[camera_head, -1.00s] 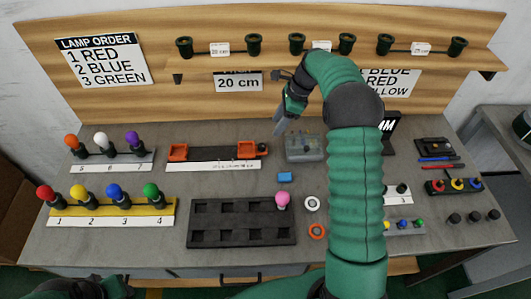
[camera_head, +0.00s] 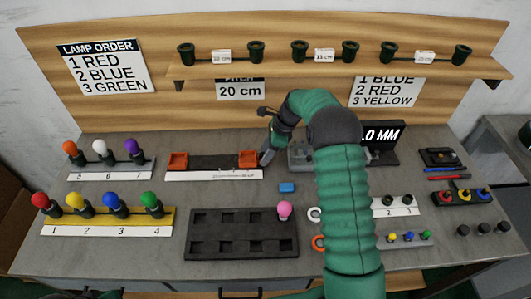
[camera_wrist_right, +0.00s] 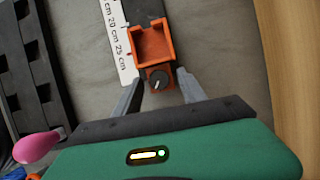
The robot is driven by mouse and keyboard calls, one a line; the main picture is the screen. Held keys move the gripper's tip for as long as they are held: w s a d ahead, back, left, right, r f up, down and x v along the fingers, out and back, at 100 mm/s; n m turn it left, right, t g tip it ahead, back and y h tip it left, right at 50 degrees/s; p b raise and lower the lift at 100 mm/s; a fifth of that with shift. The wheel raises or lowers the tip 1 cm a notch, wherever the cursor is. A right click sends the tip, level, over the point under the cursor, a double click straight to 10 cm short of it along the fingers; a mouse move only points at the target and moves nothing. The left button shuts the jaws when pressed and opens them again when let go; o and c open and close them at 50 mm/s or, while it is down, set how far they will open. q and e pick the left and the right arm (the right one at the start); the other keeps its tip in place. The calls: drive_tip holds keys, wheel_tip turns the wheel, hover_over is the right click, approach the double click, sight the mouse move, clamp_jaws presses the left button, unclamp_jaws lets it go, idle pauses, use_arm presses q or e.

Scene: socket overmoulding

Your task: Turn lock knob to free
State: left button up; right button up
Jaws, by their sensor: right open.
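The lock knob (camera_wrist_right: 158,79) is a small dark round knob with a light pointer mark, at the end of the orange clamp block (camera_wrist_right: 153,45) in the right wrist view. My right gripper (camera_wrist_right: 157,82) is open, with one finger on each side of the knob; I cannot tell whether the fingers touch it. In the head view my right gripper (camera_head: 268,156) is beside the right orange block (camera_head: 248,158) of the slide fixture, and the knob is hidden or too small to make out. My left gripper cannot be made out in the head view.
A white ruler strip (camera_head: 213,175) runs along the front of the fixture. A grey box (camera_head: 300,155) stands just right of my gripper.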

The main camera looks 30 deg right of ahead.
drive_tip(key=shift+c, duration=0.4)
clamp_jaws()
drive_tip(key=n+p, duration=0.1)
drive_tip(key=p, duration=0.1)
drive_tip(key=r+n+g+p, duration=0.1)
drive_tip(key=p, duration=0.1)
drive_tip(key=shift+w+n, duration=0.15)
drive_tip(key=shift+n, duration=0.15)
drive_tip(key=shift+d+f+n+y+p, duration=0.1)
drive_tip(key=shift+f+n+y+p, duration=0.2)
drive_tip(key=shift+n, duration=0.2)
drive_tip(key=shift+f+n+g, duration=0.15)
drive_tip(key=shift+n+g, duration=0.25)
drive_tip(key=shift+n, duration=0.1)
drive_tip(key=shift+o, duration=0.4)
unclamp_jaws()
